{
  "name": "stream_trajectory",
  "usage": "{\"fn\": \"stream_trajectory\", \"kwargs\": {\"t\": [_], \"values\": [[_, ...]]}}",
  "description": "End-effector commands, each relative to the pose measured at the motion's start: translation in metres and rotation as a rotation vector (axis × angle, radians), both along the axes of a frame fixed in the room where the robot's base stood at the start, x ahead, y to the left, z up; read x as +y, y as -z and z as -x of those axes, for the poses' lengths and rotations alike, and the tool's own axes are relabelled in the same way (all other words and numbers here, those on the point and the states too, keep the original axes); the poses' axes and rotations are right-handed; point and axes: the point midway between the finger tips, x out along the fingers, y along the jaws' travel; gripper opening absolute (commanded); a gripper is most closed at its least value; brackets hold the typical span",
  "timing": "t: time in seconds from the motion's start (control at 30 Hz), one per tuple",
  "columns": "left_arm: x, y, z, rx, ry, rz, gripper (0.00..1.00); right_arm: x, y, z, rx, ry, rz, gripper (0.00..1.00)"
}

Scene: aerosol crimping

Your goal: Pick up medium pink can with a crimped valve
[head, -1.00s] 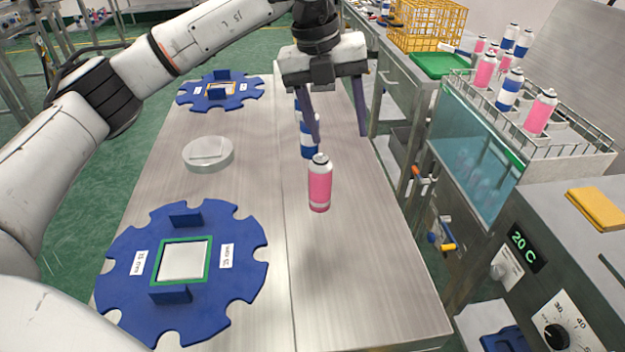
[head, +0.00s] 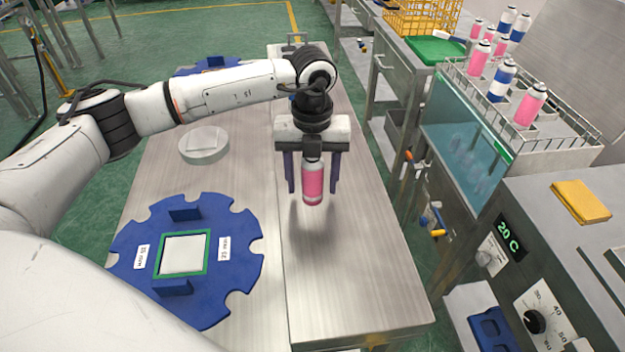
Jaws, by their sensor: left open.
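A pink can (head: 313,184) with a silver top and a pale lower band stands upright on the right half of the metal table. My left gripper (head: 312,190) is open, pointing down over the table, with one dark finger on each side of the can in the picture. Gaps show between the can and both fingers. I cannot tell whether the can is fully between them or a little in front. The top of the can overlaps the gripper body, so its valve is hard to make out. My right gripper is not in view.
A blue notched disc (head: 232,204) with a green-framed square lies at the left front. The table's right front is clear.

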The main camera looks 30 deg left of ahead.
Motion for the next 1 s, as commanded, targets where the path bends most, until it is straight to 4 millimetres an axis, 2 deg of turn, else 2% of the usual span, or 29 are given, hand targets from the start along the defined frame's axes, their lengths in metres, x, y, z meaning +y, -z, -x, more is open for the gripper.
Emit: {"fn": "stream_trajectory", "kwargs": {"t": [0.13, 0.37, 0.63, 0.87, 1.0], "values": [[0.0, 0.014, 0.0, 0.0, 0.001, 0.001, 0.56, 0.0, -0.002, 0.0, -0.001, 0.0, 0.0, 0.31], [0.0, 0.016, 0.0, 0.0, 0.001, 0.001, 0.56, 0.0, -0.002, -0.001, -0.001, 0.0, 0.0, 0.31], [-0.001, 0.015, 0.0, -0.001, 0.001, 0.0, 0.13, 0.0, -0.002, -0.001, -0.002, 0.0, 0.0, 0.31], [-0.001, 0.015, -0.001, -0.002, 0.001, 0.001, 0.12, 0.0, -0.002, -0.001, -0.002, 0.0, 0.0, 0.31], [-0.001, 0.003, -0.001, -0.004, 0.001, 0.001, 0.12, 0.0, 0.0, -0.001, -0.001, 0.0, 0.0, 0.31]]}}
